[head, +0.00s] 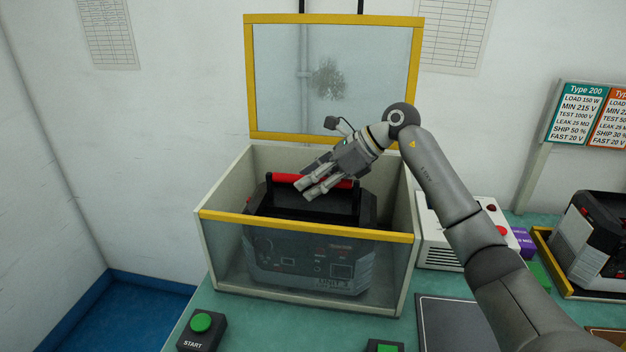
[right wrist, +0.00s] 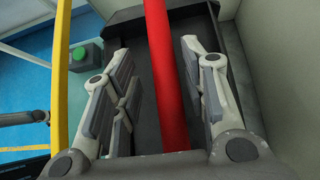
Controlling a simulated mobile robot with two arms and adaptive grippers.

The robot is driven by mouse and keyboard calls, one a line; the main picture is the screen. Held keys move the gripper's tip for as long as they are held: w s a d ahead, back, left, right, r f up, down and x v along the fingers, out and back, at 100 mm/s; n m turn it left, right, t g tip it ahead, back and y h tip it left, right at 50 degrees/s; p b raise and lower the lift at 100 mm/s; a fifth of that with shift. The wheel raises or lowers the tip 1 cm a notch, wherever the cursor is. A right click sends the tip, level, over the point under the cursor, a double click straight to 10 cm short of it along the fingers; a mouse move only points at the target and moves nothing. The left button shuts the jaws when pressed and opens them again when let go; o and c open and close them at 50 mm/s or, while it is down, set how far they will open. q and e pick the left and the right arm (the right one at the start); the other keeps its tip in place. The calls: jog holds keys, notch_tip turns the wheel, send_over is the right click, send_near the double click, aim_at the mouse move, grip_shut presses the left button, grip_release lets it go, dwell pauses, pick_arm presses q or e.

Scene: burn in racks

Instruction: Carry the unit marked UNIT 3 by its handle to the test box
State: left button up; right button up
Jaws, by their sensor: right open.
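The unit marked UNIT 3 (head: 310,262) is a dark grey box with a red bar handle on black posts. It sits inside the test box (head: 407,270), seen through the clear front wall. The test box has pale walls, a yellow front rim and a raised yellow-framed lid (head: 333,80). My right gripper (head: 308,190) is at the red handle (head: 284,177), inside the box opening. In the right wrist view the handle (right wrist: 165,75) runs between the two open fingers (right wrist: 160,95), with gaps on both sides.
A green START button (head: 201,323) stands at the front left of the bench, and another green button (head: 384,347) at the front edge. A white device (head: 440,240) is right of the box. Another unit (head: 590,240) sits in a yellow-edged tray at far right.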

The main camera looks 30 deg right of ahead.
jog(key=b+v, duration=0.1)
jog(key=v, duration=1.1)
